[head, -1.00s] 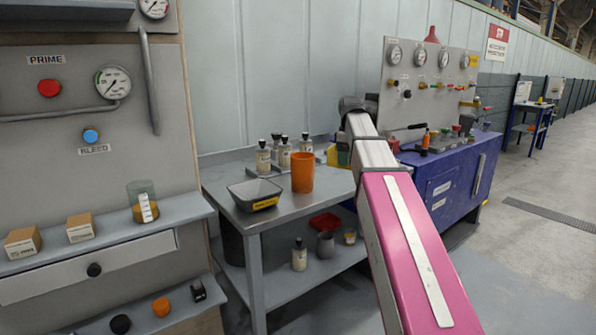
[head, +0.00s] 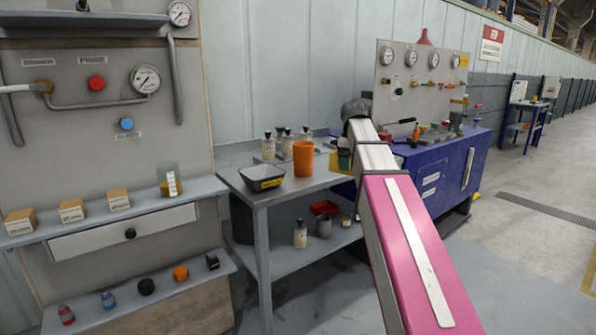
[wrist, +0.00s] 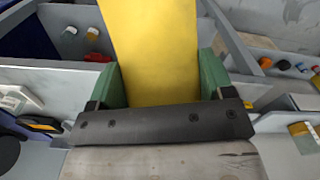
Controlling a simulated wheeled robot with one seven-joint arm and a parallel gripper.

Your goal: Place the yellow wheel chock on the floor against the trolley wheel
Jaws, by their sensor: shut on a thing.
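The yellow wheel chock (wrist: 150,45) fills the upper middle of the wrist view as a broad yellow face. My gripper (wrist: 162,75) is shut on it, with a green finger on each side. In the head view, only a small yellow part of the chock (head: 334,164) shows beside my arm, above the grey table's right side; my arm hides the rest. The trolley and its wheel cannot be made out in either view.
A grey two-shelf table (head: 262,198) holds an orange cup (head: 303,159), a dark tray (head: 262,178) and several bottles. A blue cabinet (head: 450,170) stands right of it, a gauge panel (head: 90,130) left. The floor (head: 530,260) at right is clear.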

